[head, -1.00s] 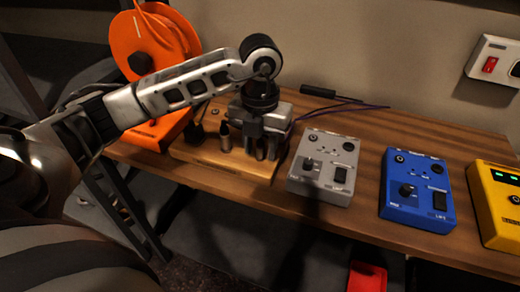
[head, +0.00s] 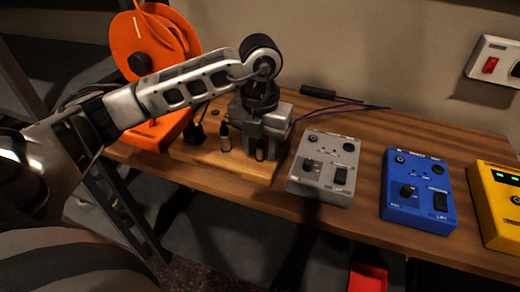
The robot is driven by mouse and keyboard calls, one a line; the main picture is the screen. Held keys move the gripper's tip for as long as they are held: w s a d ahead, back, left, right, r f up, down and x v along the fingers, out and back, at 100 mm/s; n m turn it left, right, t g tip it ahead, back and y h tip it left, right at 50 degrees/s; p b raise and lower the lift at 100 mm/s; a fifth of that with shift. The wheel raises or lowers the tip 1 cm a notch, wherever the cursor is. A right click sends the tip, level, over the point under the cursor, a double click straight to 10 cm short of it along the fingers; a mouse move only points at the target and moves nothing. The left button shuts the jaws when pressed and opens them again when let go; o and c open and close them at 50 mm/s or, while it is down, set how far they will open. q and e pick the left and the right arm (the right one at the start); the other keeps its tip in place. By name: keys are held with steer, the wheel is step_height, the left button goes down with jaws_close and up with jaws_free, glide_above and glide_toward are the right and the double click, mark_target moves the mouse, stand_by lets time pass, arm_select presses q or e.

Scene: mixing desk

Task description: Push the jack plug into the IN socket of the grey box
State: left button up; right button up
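My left gripper (head: 261,145) points down over the wooden block (head: 222,168), low among the upright plugs. A dark plug (head: 225,138) stands in the block just left of it. Another dark upright piece (head: 260,150) shows between or right beside the fingers. I cannot tell whether the fingers touch it or how far they are apart. The grey box (head: 323,170) lies to the right of the block, with round sockets near its top edge, a knob and a dark switch. Its labels are too small to read, so the IN socket cannot be picked out. My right gripper is not in view.
A blue box (head: 417,190) and a yellow box (head: 497,205) lie further right on the wooden desk (head: 430,130). An orange reel (head: 155,45) stands at the left. A dark rod with a purple cable (head: 318,92) lies behind. A red-switched socket (head: 492,65) is on the wall.

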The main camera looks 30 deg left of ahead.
mark_target(260, 142)
arm_select(q)
jaws_close()
steer(key=shift+r+p, duration=2.15)
steer(key=shift+r, duration=0.9)
